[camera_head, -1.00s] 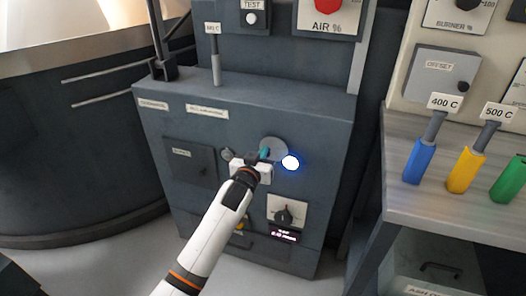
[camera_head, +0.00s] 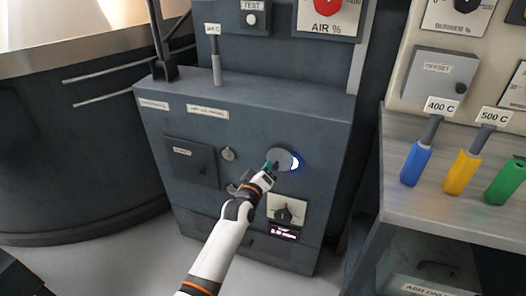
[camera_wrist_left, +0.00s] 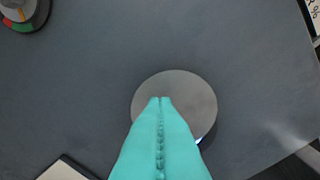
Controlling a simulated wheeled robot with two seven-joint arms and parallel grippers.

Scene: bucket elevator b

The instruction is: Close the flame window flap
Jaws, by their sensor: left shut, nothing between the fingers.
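The flame window flap is a round grey disc (camera_head: 286,158) on the front of the dark grey cabinet. It covers most of the flame window, whose bright blue-white glow (camera_head: 295,163) shows as a sliver at the disc's right edge. My left gripper (camera_head: 270,165) is shut and empty, its teal fingertips at the disc's left side. In the left wrist view the shut fingertips (camera_wrist_left: 160,101) overlap the disc (camera_wrist_left: 188,88), and a small light sliver shows at its lower edge. I cannot tell whether they touch it. My right gripper is not in view.
A dial panel (camera_head: 287,209) with a small display sits below the flap. A square hatch (camera_head: 190,162) and a round knob (camera_head: 228,154) are to its left. A bench (camera_head: 440,205) with blue, yellow and green handles stands at the right.

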